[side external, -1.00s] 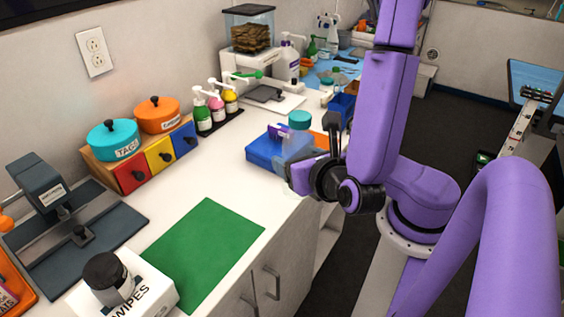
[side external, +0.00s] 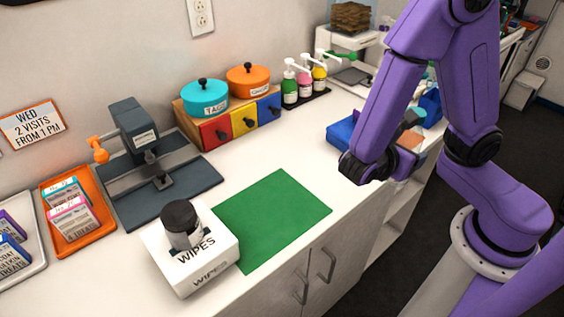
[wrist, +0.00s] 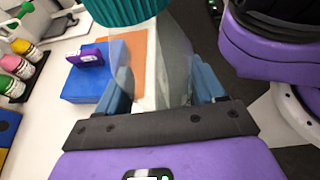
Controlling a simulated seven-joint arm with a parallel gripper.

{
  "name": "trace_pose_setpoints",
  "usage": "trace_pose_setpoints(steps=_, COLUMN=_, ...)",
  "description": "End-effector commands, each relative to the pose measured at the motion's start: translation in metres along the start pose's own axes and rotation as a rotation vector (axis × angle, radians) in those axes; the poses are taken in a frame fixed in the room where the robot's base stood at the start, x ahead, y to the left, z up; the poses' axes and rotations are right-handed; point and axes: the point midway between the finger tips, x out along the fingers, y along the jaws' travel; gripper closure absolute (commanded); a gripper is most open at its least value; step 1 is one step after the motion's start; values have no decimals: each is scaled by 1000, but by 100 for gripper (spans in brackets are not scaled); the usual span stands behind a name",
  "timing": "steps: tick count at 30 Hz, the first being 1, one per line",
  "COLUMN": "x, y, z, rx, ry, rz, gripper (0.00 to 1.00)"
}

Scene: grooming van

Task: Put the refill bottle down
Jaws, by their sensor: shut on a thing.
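The refill bottle is a clear, see-through bottle with a teal ribbed cap. In the wrist view its body (wrist: 172,62) stands between my blue fingertips, and its cap is cut off by the top edge. My gripper (wrist: 165,92) is shut on the bottle's body. In the side external view the teal cap (side external: 416,116) shows behind my purple arm, and the wrist hides much of the gripper and bottle. The bottle is near the counter's front edge, right of a blue block (side external: 340,133). I cannot tell whether its base touches anything.
A bare green mat (side external: 272,218) lies on the white counter, with a wipes box (side external: 190,250) at its left. Behind are pump bottles (side external: 304,80) and a drawer unit with teal and orange pots (side external: 205,98). An orange surface (wrist: 138,45) lies beside the blue block.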

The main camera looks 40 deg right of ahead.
Motion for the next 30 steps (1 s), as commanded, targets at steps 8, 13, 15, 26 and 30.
trace_pose_setpoints(steps=8, x=32, y=-4, z=-10, rx=169, ry=-1, rz=-409, gripper=61)
trace_pose_setpoints(steps=13, x=47, y=-6, z=-17, rx=273, ry=-1, rz=-659, gripper=61)
trace_pose_setpoints(steps=15, x=49, y=-9, z=-22, rx=321, ry=0, rz=-777, gripper=61)
trace_pose_setpoints(steps=26, x=-20, y=-20, z=-57, rx=606, ry=1, rz=-1462, gripper=61)
trace_pose_setpoints(steps=30, x=-52, y=-9, z=-67, rx=709, ry=2, rz=-1708, gripper=61)
